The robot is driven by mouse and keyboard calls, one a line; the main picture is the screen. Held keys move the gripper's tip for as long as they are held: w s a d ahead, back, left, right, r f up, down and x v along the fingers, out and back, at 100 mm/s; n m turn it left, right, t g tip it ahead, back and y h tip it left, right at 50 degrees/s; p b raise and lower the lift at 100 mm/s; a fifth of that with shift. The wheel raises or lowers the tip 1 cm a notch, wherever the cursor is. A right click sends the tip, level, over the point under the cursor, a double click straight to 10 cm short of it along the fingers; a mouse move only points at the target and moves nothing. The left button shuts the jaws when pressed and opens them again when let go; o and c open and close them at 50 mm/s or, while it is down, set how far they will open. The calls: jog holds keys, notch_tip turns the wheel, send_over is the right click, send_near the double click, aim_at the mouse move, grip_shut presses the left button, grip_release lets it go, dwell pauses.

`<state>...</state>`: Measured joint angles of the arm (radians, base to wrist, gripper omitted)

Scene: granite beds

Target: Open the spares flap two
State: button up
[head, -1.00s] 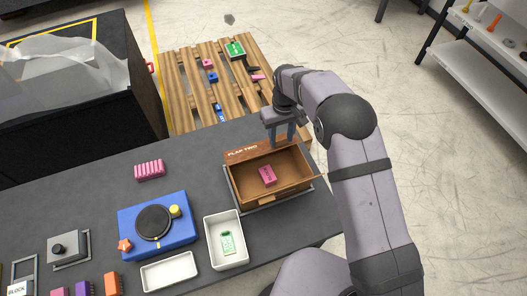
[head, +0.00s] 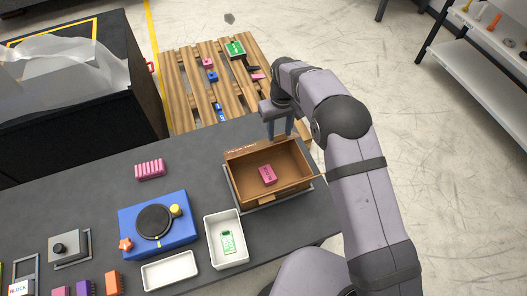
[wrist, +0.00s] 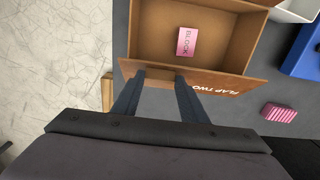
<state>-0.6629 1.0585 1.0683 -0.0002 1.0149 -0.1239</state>
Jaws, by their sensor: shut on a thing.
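The open-topped brown cardboard box (head: 268,201) stands in a grey frame near the bench's far right corner. Flap two (head: 236,156) runs along its far side, raised from the rim; its exact tilt is hard to judge. Its printed name shows in the wrist view (wrist: 233,88). My gripper (head: 279,137) comes down at the flap's far edge. In the wrist view, my gripper's fingers (wrist: 161,77) are shut on the brown tab at the flap's edge. A pink block (head: 267,174) lies on the box floor and also shows in the wrist view (wrist: 186,42).
A white tray (head: 211,228) with a green card stands left of the box. A blue unit (head: 128,222) with a black disc is further left, and a pink ribbed piece (head: 150,169) lies behind it. A wooden pallet (head: 180,92) with small parts lies beyond the bench.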

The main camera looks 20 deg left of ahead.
jog(key=shift+w+a+r, duration=0.1)
jog(key=shift+w+a+r, duration=0.3)
jog(key=shift+w+a, duration=0.15)
jog(key=shift+w, duration=0.1)
dwell(0.3)
jog(key=shift+w+a+r, duration=0.15)
jog(key=shift+w+a, duration=0.3)
jog(key=shift+a, duration=0.1)
jog(key=shift+w+a, duration=0.15)
jog(key=shift+w+a, duration=0.45)
